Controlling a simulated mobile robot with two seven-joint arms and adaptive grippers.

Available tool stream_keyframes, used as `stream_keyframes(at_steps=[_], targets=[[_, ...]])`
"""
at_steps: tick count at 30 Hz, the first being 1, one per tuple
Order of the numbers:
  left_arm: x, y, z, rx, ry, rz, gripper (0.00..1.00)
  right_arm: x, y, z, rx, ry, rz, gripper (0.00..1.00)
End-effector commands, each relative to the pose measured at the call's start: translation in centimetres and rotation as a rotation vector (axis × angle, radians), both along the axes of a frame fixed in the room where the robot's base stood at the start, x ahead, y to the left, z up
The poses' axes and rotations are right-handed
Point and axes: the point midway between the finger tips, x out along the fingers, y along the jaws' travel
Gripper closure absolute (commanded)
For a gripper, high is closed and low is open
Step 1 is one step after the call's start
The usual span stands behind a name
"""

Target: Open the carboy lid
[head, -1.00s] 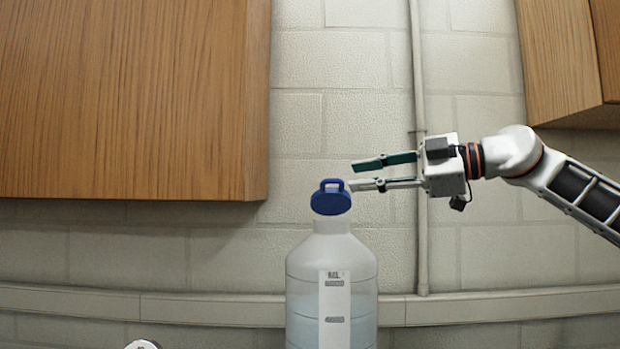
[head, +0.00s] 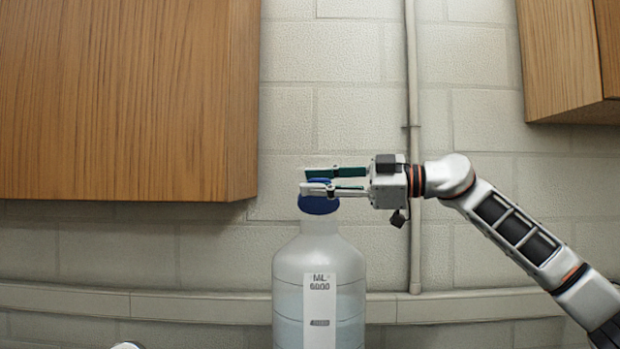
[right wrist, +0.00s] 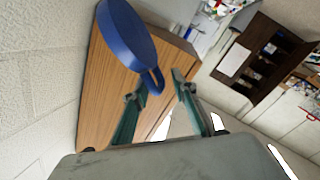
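The carboy (head: 290,268) is a translucent bottle standing upright against the wall in the head view, with a pale label on its front. Its blue lid (head: 318,206) is on the neck, with a loop handle on top. My right gripper (head: 318,180) comes in from the right at handle height, its two green fingers apart on either side of the handle. In the right wrist view the lid (right wrist: 130,35) shows large, its handle reaching toward the gap between the open fingertips (right wrist: 159,82). I cannot tell whether they touch it.
A wooden cabinet (head: 120,100) hangs at upper left and another (head: 565,60) at upper right. A vertical pipe (head: 414,235) runs down the wall behind my right gripper. A ledge (head: 460,306) runs along the wall. The wall space above the lid is free.

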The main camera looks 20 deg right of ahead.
Motion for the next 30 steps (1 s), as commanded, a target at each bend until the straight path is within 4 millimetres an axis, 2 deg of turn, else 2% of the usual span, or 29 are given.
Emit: stream_keyframes(at_steps=[4, 13, 14, 16, 17, 30], targets=[[-0.21, -0.01, -0.01, -0.003, 0.008, 0.007, 0.6, 0.58, 0.98, 0.03, 0.001, 0.001, 0.0, 0.73], [-0.26, -0.15, -0.04, -0.01, 0.01, 0.017, 0.6, 0.72, 1.2, -0.03, 0.0, 0.0, 0.0, 0.73], [-0.28, -0.14, -0.05, -0.01, 0.01, 0.017, 0.6, 0.72, 1.2, -0.03, 0.0, 0.0, 0.0, 0.79], [-0.31, -0.13, -0.06, -0.01, 0.011, 0.017, 0.6, 0.71, 1.2, -0.02, 0.0, 0.0, 0.0, 0.97], [-0.32, -0.13, -0.07, -0.009, 0.011, 0.017, 0.6, 0.7, 1.2, -0.03, 0.0, 0.0, 0.0, 1.0], [-0.43, 0.32, -0.16, 0.002, 0.011, 0.008, 0.6, 0.79, 1.1, 0.03, 0.002, 0.002, -0.002, 1.0]])
